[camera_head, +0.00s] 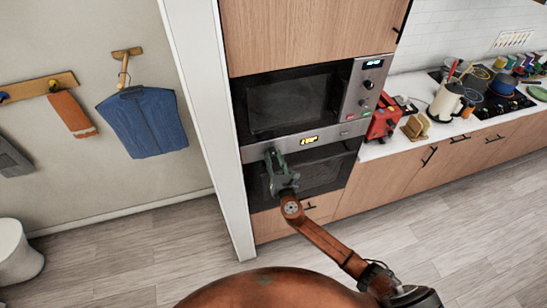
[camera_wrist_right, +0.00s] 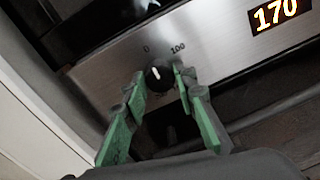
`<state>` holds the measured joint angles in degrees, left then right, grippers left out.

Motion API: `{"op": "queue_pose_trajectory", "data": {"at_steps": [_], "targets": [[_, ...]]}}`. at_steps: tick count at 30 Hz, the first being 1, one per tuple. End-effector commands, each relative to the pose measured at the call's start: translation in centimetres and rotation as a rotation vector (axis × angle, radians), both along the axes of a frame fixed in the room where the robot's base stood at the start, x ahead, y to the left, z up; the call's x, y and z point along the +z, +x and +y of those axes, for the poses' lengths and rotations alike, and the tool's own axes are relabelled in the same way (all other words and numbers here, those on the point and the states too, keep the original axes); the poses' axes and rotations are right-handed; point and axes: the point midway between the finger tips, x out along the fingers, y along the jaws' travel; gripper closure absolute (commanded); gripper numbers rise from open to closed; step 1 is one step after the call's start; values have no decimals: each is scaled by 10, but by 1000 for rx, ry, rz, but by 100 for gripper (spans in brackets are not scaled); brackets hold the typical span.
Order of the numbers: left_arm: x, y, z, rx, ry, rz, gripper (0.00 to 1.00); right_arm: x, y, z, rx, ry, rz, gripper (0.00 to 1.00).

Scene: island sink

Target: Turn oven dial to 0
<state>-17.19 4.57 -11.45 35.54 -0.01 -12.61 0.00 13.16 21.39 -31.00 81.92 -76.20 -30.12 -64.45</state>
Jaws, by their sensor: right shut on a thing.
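The oven dial (camera_wrist_right: 158,78) is a small dark round knob with a white mark, on the oven's steel panel (camera_wrist_right: 110,75). The mark points up and slightly left, toward the printed 0; a printed 100 is up and right. My right gripper (camera_wrist_right: 161,86) has its green fingers on either side of the dial and is shut on it. In the head view my right gripper (camera_head: 274,160) is at the left end of the oven panel and hides the dial. The oven display (camera_wrist_right: 279,13) reads 170. My left gripper is not in view.
A microwave (camera_head: 290,103) sits above the oven, and the oven door (camera_head: 325,172) is below the panel. A white wall edge (camera_head: 215,130) stands close to the left.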

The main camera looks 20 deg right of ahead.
Motion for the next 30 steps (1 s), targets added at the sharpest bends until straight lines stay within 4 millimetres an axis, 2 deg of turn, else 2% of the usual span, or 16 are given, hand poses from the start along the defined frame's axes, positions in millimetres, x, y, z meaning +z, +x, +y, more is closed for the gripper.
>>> {"op": "queue_pose_trajectory", "data": {"at_steps": [1, 2, 9, 20, 23, 30], "targets": [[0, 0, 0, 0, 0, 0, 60, -2, -1, 0, 2, -2, 3, 98], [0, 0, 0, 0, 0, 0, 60, -2, -1, 0, 2, -2, 3, 73], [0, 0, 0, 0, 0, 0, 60, -1, 0, 0, 0, 0, 2, 57], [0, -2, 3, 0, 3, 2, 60, -1, -5, 0, 0, 0, 1, 56], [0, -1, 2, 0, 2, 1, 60, -1, -18, 0, -1, 0, 2, 56], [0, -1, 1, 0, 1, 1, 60, -1, -67, 0, 1, 1, 4, 56]]}}
